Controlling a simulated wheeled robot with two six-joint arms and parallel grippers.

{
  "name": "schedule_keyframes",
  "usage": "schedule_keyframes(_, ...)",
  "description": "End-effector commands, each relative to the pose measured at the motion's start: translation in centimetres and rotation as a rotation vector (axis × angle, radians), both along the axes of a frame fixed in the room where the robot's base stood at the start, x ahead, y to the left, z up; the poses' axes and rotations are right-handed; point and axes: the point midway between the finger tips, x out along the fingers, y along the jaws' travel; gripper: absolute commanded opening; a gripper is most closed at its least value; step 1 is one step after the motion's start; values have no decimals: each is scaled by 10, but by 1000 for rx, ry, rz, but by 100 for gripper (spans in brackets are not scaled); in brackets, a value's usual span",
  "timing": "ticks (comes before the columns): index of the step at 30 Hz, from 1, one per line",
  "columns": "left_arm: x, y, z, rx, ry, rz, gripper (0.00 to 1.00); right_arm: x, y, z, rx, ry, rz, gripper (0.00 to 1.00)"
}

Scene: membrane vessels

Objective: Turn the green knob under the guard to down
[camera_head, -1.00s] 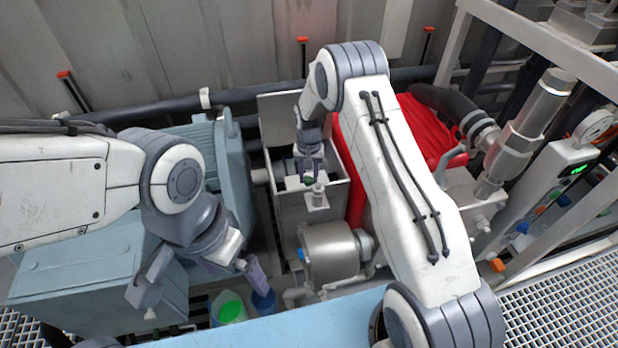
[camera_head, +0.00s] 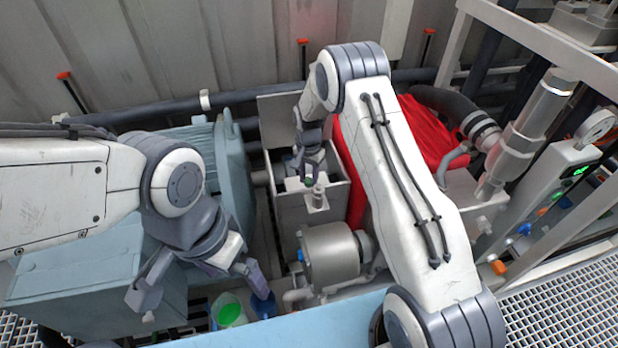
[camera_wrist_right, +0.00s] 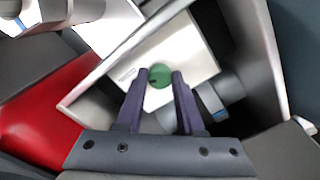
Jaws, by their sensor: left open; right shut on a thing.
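The green knob (camera_wrist_right: 160,76) sits on a pale plate inside an open-topped metal box, the guard (camera_wrist_right: 95,92). A small dark mark shows at the knob's left side in the right wrist view. My right gripper (camera_wrist_right: 160,80) reaches into the guard, its two purple fingers shut on the knob from either side. In the head view the guard (camera_head: 329,203) has its lid (camera_head: 283,112) raised at the back, and only a bit of the green knob (camera_head: 309,182) shows below the fingers. My left gripper (camera_head: 205,287) is open and empty at the lower left.
A blue-grey machine housing (camera_head: 85,285) lies under my left arm. A green-topped container (camera_head: 229,314) is near my left fingers.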

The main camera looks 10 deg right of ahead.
Motion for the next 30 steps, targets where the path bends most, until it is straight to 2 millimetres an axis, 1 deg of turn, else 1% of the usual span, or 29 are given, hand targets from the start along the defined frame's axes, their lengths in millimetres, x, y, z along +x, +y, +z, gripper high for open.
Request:
schedule_keyframes(5,0,0,0,0,0,0,100,1,0,1,1,-2,-3,0)
schedule_keyframes(6,0,0,0,0,0,0,100,1,0,1,1,-2,-3,48)
schedule_keyframes(7,0,0,0,0,0,0,100,1,0,1,1,-2,-2,60)
schedule_keyframes(8,0,0,0,0,0,0,100,1,0,1,1,-2,-2,67)
schedule_keyframes(17,0,0,0,0,0,0,100,0,0,1,1,-1,0,67)
schedule_keyframes(20,0,0,-1,0,0,0,100,1,0,7,1,-2,0,67)
schedule_keyframes(23,0,0,-3,0,0,0,100,1,0,21,1,-5,0,67)
schedule_keyframes(30,0,0,-9,0,0,0,100,2,0,69,1,-6,-1,67)
